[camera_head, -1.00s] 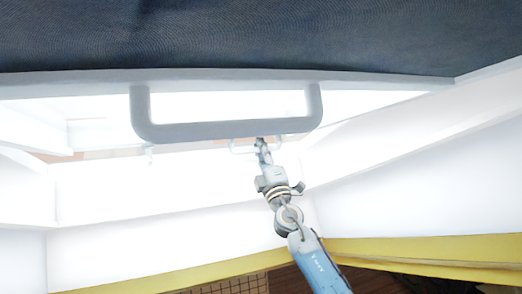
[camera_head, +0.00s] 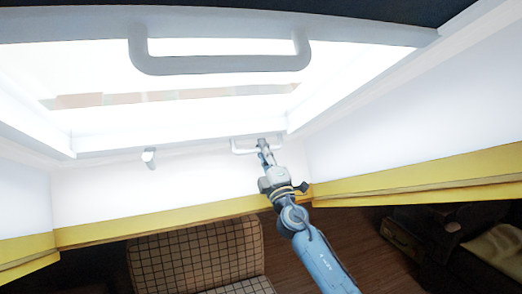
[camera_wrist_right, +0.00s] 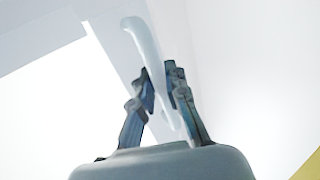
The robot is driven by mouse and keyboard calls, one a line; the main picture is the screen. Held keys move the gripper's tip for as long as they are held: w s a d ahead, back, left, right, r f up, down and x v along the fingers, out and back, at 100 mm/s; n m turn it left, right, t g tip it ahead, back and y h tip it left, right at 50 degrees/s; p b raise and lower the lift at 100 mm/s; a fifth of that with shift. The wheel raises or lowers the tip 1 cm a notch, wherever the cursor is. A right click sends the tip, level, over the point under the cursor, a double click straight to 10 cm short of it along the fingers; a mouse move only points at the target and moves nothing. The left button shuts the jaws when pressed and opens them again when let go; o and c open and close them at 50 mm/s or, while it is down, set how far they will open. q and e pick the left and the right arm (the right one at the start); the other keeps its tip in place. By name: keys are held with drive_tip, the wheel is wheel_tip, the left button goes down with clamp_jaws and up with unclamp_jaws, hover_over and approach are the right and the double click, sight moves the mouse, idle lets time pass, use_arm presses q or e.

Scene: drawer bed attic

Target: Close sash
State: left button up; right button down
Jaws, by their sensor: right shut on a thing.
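The sash (camera_head: 110,143) is a white-framed roof window with a bright pane. A thick grey bar handle (camera_head: 220,64) spans its top part. A small white handle (camera_head: 240,151) sits at its lower edge, right of the middle. My right gripper (camera_head: 262,143) reaches up from below and is shut on this small handle. In the right wrist view, the pale curved handle (camera_wrist_right: 141,40) runs between the two fingers of my right gripper (camera_wrist_right: 162,88). The part of the handle behind the fingers is hidden. My left gripper is not in view.
White sloping walls (camera_head: 400,118) flank the window. A yellow ledge (camera_head: 160,217) runs below it. A checked chair (camera_head: 195,255) stands below on the wooden floor, with a dark sofa (camera_head: 455,225) at the right. A small white knob (camera_head: 149,156) hangs left of the small handle.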

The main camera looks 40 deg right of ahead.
drive_tip(key=shift+a+f, duration=0.2)
drive_tip(key=shift+f, duration=0.55)
drive_tip(key=c, duration=1.6)
unclamp_jaws()
drive_tip(key=shift+c, duration=0.2)
drive_tip(key=shift+s+d+r, duration=0.15)
drive_tip(key=shift+s+r, duration=0.05)
drive_tip(key=shift+r, duration=0.05)
drive_tip(key=v, duration=1.2)
drive_tip(key=shift+s+r, duration=0.1)
